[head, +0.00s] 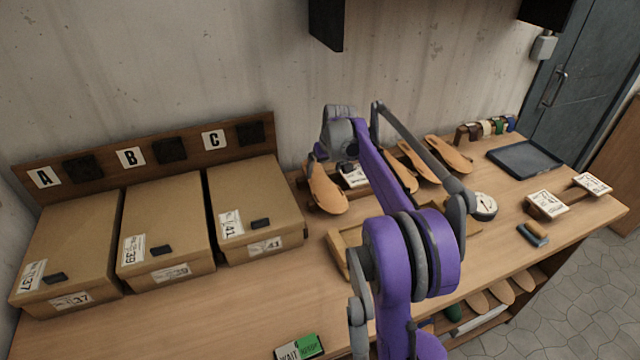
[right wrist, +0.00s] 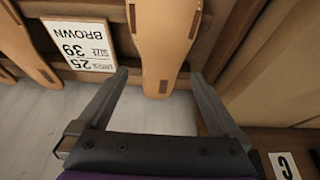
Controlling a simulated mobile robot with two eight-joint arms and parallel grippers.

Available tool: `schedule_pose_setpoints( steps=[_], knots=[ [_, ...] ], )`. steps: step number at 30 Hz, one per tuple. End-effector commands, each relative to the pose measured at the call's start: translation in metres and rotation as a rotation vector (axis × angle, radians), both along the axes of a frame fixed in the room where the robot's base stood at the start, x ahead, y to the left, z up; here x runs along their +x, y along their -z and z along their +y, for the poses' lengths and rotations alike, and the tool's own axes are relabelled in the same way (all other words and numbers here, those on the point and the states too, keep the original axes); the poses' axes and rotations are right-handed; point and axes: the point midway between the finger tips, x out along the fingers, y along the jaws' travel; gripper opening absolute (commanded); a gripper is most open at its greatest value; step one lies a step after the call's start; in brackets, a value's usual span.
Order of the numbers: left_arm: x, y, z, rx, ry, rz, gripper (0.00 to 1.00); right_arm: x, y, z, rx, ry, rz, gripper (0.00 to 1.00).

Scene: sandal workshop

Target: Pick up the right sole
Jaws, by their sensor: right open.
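Several tan soles stand in a row at the back of the bench. The leftmost sole (head: 327,190) shows below my right gripper (head: 330,165) in the head view. In the right wrist view, a tan sole (right wrist: 165,45) with dark patches lies between the two fingers of my right gripper (right wrist: 161,76). The fingers are open, one on each side, with a visible gap to the sole. Another sole (right wrist: 28,45) shows at the left there. My right arm hides part of the row in the head view. My left gripper is not in view.
A label card (right wrist: 80,45) reading size 39 brown is beside the sole. Cardboard boxes (head: 165,225) stand left. A wooden tray (head: 340,252) is partly behind my arm. A round dial (head: 484,206) and a dark tray (head: 525,158) are right. The front left bench is mostly clear.

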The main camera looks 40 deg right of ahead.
Motion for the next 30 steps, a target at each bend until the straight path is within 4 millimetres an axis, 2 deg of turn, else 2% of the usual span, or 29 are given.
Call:
schedule_pose_setpoints(
  steps=[12,21,30],
  knots=[
    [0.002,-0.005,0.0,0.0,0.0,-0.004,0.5,0.017,0.046,-0.003,-0.001,-0.001,-0.001,1.0],
    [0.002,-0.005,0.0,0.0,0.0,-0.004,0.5,0.018,0.051,-0.004,0.0,0.0,0.0,0.98],
    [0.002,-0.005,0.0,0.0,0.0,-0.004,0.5,0.018,0.051,-0.004,0.0,0.0,0.0,0.44]
  ],
)
